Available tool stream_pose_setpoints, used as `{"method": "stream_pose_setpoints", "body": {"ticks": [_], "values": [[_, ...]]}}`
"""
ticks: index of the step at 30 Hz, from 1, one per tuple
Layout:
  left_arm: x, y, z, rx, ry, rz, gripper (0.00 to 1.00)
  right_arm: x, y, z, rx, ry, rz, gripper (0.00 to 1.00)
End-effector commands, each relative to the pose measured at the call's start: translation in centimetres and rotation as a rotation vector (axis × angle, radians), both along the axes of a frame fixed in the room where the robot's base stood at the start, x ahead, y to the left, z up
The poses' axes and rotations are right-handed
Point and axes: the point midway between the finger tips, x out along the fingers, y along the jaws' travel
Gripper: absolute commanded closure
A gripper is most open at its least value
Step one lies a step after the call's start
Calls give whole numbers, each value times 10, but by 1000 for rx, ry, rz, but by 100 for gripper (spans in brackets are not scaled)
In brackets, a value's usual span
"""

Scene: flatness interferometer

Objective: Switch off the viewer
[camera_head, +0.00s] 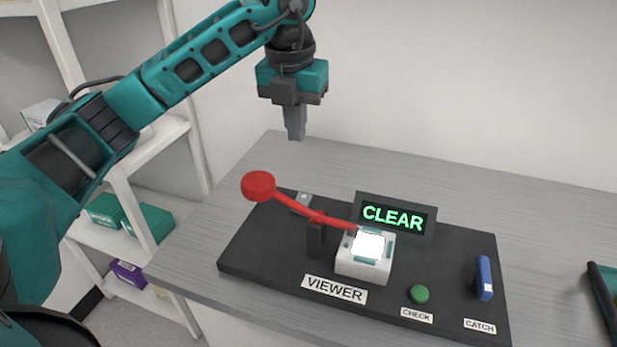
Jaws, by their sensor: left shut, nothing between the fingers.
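The viewer (362,262) is a white block with a brightly lit top, on a dark panel (262,273) behind a label reading VIEWER (334,289). A red lever (291,202) with a round red knob (258,186) runs from a dark post (315,238) and reaches over the viewer's back edge. A display (394,217) behind the viewer reads CLEAR in green. My left gripper (295,136) is shut and empty, pointing down above the table behind the panel, apart from the knob. My right gripper is not in view.
A green button (418,294) labelled CHECK and a blue upright lever (484,278) labelled CATCH sit on the panel's right side. The grey table (450,180) is clear behind the panel. White shelves (150,150) with boxes stand at left. A teal part shows at the right edge.

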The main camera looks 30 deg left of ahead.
Motion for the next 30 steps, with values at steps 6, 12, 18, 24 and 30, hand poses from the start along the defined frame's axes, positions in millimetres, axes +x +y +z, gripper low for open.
{"method": "stream_pose_setpoints", "body": {"ticks": [6,12,18,24,30], "values": [[0,0,-1,-1,1,-1,100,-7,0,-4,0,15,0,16],[1,0,-17,-1,4,-1,100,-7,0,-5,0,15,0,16],[5,1,-57,0,6,-1,100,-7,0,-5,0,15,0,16],[11,3,-99,0,5,-1,100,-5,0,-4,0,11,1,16],[15,3,-128,-1,3,0,100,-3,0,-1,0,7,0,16]]}}
